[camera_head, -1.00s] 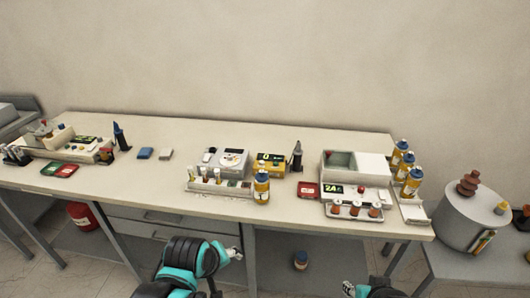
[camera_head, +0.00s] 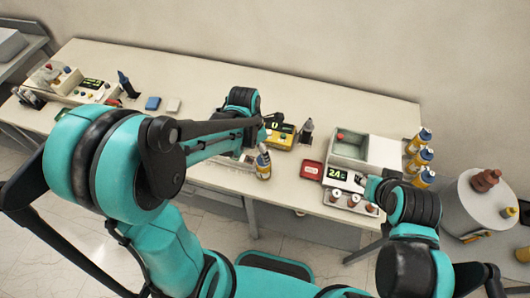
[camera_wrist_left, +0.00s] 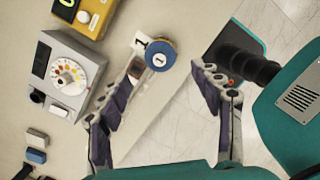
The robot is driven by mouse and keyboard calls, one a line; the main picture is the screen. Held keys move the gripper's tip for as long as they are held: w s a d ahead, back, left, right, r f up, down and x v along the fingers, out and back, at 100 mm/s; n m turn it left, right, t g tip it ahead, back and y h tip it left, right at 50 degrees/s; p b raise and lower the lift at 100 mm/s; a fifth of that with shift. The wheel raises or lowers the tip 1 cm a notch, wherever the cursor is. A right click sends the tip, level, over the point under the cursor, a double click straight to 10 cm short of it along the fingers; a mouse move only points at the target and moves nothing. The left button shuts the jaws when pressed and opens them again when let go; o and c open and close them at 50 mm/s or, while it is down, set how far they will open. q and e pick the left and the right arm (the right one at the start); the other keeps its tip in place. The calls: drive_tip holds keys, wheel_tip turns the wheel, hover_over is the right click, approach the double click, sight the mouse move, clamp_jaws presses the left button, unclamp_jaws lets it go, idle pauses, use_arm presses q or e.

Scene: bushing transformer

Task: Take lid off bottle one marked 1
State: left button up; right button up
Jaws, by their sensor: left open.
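Bottle one (camera_head: 263,168) stands upright near the front edge of the table, amber with a pale label. My left gripper (camera_wrist_left: 170,72) is open and empty, reaching over the table. The lid lies just ahead of its fingertips, closer to the left finger in that view; I see no contact. In the head view the left gripper (camera_head: 268,122) is small and partly hidden by its own arm. My right gripper (camera_head: 363,180) is by the white machine, its fingers unclear.
A dial instrument (camera_wrist_left: 68,75) and a yellow meter (camera_head: 283,136) stand close to the bottle. A red box (camera_head: 312,170) and a white machine (camera_head: 362,152) are to the right. Several similar amber bottles (camera_head: 419,158) stand at the right end. The table's front edge is near.

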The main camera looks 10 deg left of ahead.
use_arm(q)
drive_tip(key=f, duration=0.5)
drive_tip(key=shift+w+d+f+b, duration=0.3)
drive_tip(key=shift+w+d+b, duration=0.05)
drive_tip(key=shift+w+d, duration=0.05)
drive_tip(key=shift+c, duration=0.3)
drive_tip(key=c, duration=0.9)
